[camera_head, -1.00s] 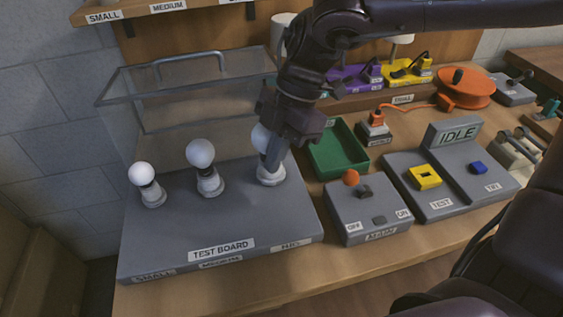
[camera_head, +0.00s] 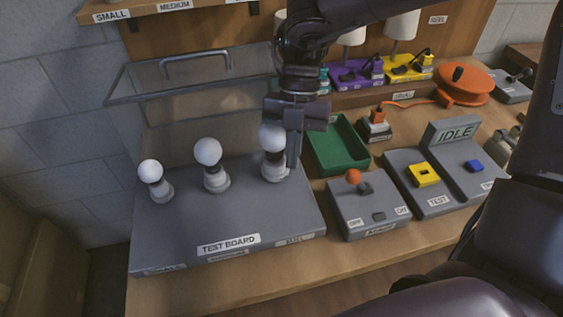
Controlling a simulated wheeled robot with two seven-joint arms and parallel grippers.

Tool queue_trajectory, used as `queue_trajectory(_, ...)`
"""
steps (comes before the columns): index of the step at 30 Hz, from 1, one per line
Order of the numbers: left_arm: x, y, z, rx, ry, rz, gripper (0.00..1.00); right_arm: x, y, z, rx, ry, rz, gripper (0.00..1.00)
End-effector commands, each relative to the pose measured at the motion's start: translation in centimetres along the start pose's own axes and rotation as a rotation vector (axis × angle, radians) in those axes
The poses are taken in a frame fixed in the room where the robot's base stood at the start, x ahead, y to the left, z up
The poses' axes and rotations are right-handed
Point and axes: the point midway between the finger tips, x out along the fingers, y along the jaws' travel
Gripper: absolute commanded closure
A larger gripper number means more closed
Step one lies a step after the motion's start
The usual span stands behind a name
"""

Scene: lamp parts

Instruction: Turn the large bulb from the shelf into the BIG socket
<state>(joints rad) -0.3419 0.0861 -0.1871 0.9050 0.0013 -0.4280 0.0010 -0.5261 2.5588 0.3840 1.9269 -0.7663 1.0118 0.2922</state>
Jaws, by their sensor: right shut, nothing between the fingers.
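The large white bulb (camera_head: 270,139) stands upright in the rightmost socket (camera_head: 273,173) of the grey test board (camera_head: 185,235), behind the blurred label that seems to read BIG. My right gripper (camera_head: 293,164) points down just to the right of this bulb and hides part of its right side. Its fingers are shut and empty. I cannot tell whether they touch the bulb. My left gripper is not in view.
Two more bulbs stand in the middle socket (camera_head: 214,181) and left socket (camera_head: 160,191). A clear cover with a handle (camera_head: 195,62) stands open behind the board. A green tray (camera_head: 338,147) and the switch box (camera_head: 366,208) are close on the right.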

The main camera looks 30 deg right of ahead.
Motion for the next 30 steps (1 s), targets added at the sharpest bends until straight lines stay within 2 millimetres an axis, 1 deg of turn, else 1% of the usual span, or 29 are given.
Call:
queue_trajectory(1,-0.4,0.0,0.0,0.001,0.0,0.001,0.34,-0.3,0.8,0.2,-0.038,-0.014,0.014,0.88)
queue_trajectory(12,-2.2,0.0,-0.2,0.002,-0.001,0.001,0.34,-0.4,0.5,0.3,-0.151,-0.014,-0.033,0.88)
queue_trajectory(20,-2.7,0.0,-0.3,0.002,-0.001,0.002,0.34,-0.3,0.4,0.3,-0.183,-0.014,-0.048,0.88)
queue_trajectory(30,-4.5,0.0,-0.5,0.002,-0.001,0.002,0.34,-0.6,0.5,0.6,-0.282,-0.012,-0.09,0.88)
